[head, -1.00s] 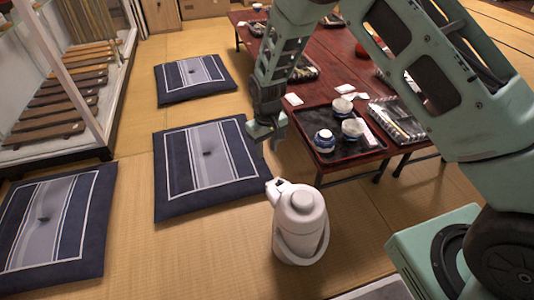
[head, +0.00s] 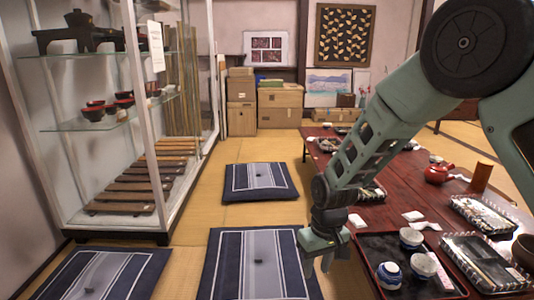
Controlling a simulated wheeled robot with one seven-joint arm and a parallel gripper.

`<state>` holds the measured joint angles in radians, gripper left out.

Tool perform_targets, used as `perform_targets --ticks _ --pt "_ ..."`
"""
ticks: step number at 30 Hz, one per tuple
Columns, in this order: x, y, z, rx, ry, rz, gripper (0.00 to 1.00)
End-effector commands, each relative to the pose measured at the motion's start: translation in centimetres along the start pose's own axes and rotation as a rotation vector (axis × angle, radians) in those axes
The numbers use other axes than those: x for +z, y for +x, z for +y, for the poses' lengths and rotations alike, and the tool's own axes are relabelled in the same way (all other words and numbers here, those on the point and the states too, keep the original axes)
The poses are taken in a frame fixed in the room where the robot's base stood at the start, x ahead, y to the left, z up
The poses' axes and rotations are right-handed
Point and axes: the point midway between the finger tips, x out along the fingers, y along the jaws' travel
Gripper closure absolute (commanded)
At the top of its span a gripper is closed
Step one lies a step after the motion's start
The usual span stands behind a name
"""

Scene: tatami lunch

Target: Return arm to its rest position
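My arm reaches in from the upper right of the head view, bent down at the wrist. My gripper (head: 318,265) hangs pointing down above the floor, just left of the near end of the low red table (head: 384,216). Its two fingertips look apart, with nothing seen between them. It is in front of the right edge of the nearer navy cushion (head: 226,276) in the picture and holds no visible object.
A glass display case (head: 162,205) stands left. Cardboard boxes (head: 280,105) stand at the back. Tatami between case and table holds flat cushions.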

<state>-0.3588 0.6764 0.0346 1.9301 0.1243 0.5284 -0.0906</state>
Motion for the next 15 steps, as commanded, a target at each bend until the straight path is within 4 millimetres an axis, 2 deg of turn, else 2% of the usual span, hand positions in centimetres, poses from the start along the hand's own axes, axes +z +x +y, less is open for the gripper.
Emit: perform_targets --ticks 1,6,10,15 --pt "1.6 -2.4 -1.9 -0.017 -0.024 0.007 0.65" --pt "8.0 -8.0 -6.5 -0.046 -0.106 0.005 0.65" --pt "13.3 -10.8 -8.6 -0.041 -0.172 0.005 0.65" --pt "18.9 -12.8 -9.7 -0.015 -0.234 0.004 0.65"
